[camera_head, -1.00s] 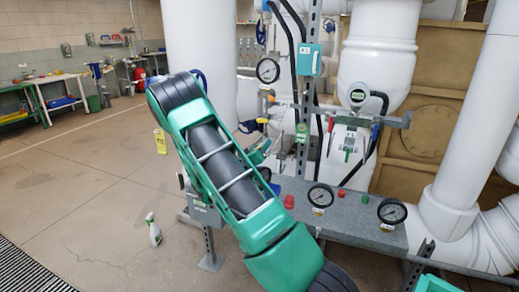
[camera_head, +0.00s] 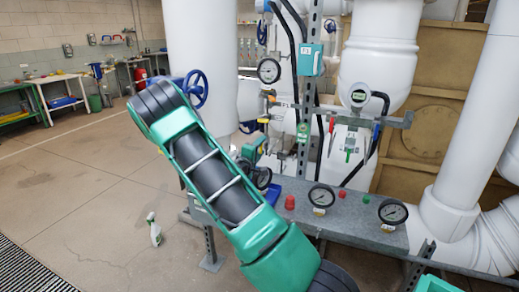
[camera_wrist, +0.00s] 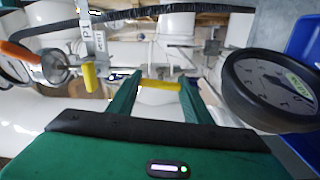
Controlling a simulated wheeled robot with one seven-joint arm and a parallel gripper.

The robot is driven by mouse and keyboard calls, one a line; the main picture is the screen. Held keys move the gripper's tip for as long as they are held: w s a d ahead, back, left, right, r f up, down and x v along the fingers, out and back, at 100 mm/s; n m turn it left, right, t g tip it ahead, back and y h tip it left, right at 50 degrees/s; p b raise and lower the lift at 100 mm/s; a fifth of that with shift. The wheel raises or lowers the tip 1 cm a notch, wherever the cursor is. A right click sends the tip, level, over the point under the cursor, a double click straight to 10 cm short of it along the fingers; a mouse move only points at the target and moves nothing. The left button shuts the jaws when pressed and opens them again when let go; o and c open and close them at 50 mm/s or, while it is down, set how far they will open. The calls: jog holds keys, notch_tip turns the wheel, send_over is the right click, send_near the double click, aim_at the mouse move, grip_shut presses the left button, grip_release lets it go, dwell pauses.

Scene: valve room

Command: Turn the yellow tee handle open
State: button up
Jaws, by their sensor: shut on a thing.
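The yellow tee handle (camera_wrist: 160,85) shows as a short yellow bar between the two green fingers of my gripper (camera_wrist: 159,79) in the wrist view. The fingers are shut on it, one at each end of the bar. The valve stem behind the handle is hard to make out. In the head view, my gripper (camera_head: 256,149) is beside the pipework behind my green arm, and the handle in its grasp cannot be made out clearly.
A round black gauge (camera_wrist: 272,88) stands close to the right of my fingers. Another small yellow handle (camera_wrist: 89,77) and an orange handle (camera_wrist: 17,51) are at left. A grey bench (camera_head: 350,208) with gauges is below; a blue handwheel (camera_head: 195,89) is behind my arm.

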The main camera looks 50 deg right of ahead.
jog(key=shift+w+a+f+n, duration=0.2)
jog(key=shift+a+f+n, duration=0.05)
jog(key=shift+n, duration=0.35)
jog(key=o, duration=1.1)
jog(key=shift+d, duration=0.1)
jog(key=shift+c, duration=0.2)
jog(key=shift+s+d+r, duration=0.1)
jog(key=shift+s, duration=0.05)
jog(key=v, duration=1)
jog(key=shift+a, duration=0.4)
jog(key=shift+s, duration=0.1)
